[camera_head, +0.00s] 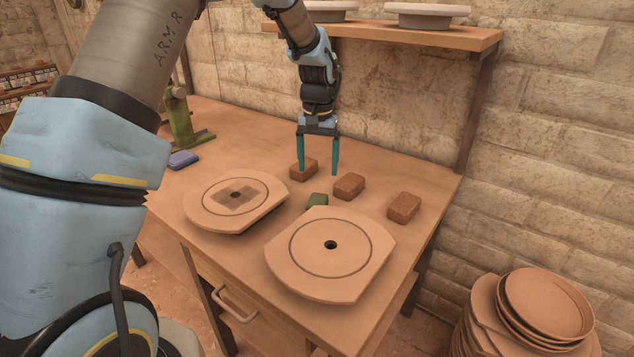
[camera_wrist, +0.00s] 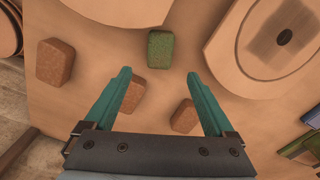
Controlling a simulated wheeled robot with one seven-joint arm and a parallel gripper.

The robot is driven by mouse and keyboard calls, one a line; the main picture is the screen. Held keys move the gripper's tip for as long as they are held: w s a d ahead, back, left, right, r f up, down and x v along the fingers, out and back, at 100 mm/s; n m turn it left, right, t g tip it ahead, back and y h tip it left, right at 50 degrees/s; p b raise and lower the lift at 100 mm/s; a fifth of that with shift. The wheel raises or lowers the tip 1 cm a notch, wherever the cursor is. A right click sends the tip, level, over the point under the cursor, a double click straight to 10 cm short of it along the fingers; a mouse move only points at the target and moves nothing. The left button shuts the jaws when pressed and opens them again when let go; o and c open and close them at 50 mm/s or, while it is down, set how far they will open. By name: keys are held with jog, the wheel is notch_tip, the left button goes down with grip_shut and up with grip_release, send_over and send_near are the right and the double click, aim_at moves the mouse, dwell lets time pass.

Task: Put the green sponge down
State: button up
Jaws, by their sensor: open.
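The green sponge (camera_head: 317,201) lies on the wooden table (camera_head: 440,190), just behind the front round plate (camera_head: 329,266) and partly hidden by its edge. In the wrist view the sponge (camera_wrist: 160,49) shows whole, ahead of the gap between my fingertips and apart from them. My gripper (camera_head: 318,170) points down above the table, behind the sponge, its two teal fingers spread apart. In the wrist view my gripper (camera_wrist: 159,73) is open, with nothing held between the fingers.
Brown blocks stand close by: one by my left finger (camera_head: 303,169), one to the right (camera_head: 348,186), one farther right (camera_head: 403,207). Another plate (camera_head: 235,201) lies left. A blue sponge (camera_head: 183,159) and a green stand (camera_head: 182,120) are at far left. A shelf (camera_head: 400,34) is behind.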

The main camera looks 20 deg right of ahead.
jog(key=shift+a+r, duration=0.1)
jog(key=shift+r, duration=0.25)
